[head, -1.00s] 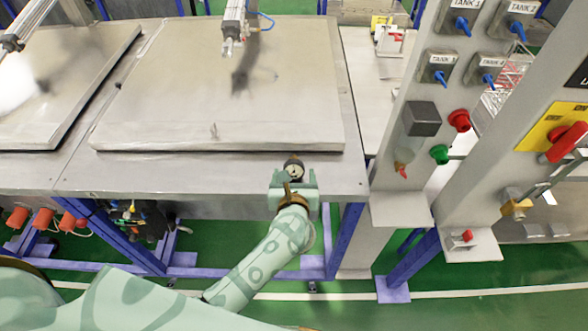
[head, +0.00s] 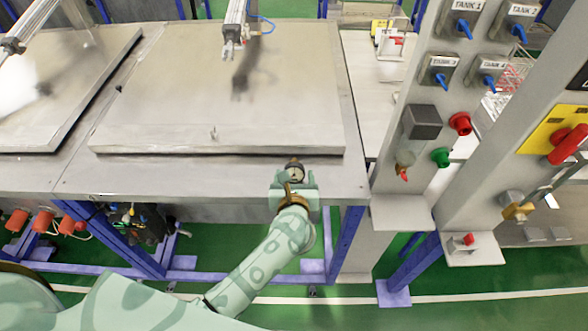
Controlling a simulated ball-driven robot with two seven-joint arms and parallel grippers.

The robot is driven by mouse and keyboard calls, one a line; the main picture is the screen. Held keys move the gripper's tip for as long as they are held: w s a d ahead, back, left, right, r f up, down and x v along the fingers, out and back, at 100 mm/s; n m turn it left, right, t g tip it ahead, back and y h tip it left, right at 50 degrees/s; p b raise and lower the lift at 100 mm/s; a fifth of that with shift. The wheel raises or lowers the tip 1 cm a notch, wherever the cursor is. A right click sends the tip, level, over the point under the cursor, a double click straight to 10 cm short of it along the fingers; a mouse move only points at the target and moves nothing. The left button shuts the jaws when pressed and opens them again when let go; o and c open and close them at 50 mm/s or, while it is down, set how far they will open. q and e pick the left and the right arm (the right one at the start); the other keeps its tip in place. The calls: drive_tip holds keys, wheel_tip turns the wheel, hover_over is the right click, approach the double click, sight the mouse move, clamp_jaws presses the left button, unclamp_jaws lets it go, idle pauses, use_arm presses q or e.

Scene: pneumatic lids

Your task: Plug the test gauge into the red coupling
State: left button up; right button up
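My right gripper is not in view.
A green coupling (head: 440,158) sits just below the red one. A dark box (head: 421,122) is on the grey post (head: 398,211) left of them. A large metal lid (head: 220,110) lies behind the gauge. A red-handled switch (head: 567,145) is at the right.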

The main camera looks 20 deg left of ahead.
sight(294, 163)
use_arm(q)
drive_tip(key=c, duration=0.7)
wheel_tip(294, 163, up, 6)
drive_tip(key=p, duration=0.5)
drive_tip(key=shift+r+p, duration=0.1)
drive_tip(key=shift+p, duration=0.2)
